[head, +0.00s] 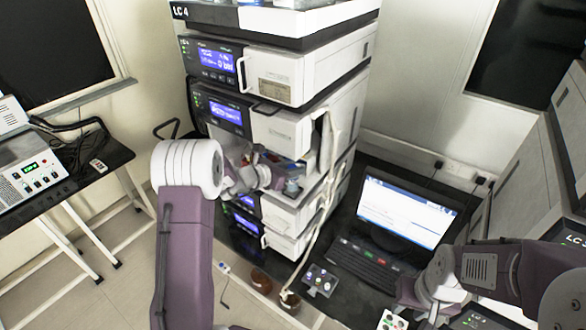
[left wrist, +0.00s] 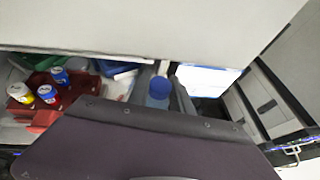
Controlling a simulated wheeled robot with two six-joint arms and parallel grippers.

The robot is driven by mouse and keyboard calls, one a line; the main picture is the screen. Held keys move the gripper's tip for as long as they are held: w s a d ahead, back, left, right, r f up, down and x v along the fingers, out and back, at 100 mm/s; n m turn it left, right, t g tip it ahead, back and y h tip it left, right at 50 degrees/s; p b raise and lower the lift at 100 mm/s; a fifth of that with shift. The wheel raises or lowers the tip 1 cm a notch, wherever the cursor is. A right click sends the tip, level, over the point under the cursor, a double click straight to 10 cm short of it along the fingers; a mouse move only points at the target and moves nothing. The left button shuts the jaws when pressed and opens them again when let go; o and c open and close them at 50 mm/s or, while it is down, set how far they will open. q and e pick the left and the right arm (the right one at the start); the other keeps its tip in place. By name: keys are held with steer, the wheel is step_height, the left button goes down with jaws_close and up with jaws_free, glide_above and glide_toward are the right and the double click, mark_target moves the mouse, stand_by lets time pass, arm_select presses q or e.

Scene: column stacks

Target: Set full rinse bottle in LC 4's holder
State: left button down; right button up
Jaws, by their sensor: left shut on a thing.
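My left gripper (head: 268,178) reaches into the open bay in the middle of the LC 4 stack (head: 275,90). It is shut on a small clear bottle with a blue cap (head: 293,187). In the left wrist view the bottle (left wrist: 158,92) stands between the two grey fingers, its lower part hidden by my wrist. I cannot make out the rinse bottle's holder. My right arm is at the lower right; its gripper (head: 415,292) is partly hidden, and its fingers are unclear.
A pale panel (left wrist: 130,30) overhangs the bay.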

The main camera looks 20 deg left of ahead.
arm_select(q)
steer(key=shift+f+b, duration=0.9)
steer(key=shift+b, duration=0.1)
steer(key=c, duration=1.1)
jaws_free()
steer(key=shift+s+a, duration=0.2)
steer(key=shift+s, duration=0.05)
steer(key=b+v, duration=0.3)
steer(key=v, duration=0.5)
steer(key=shift+s+r, duration=0.25)
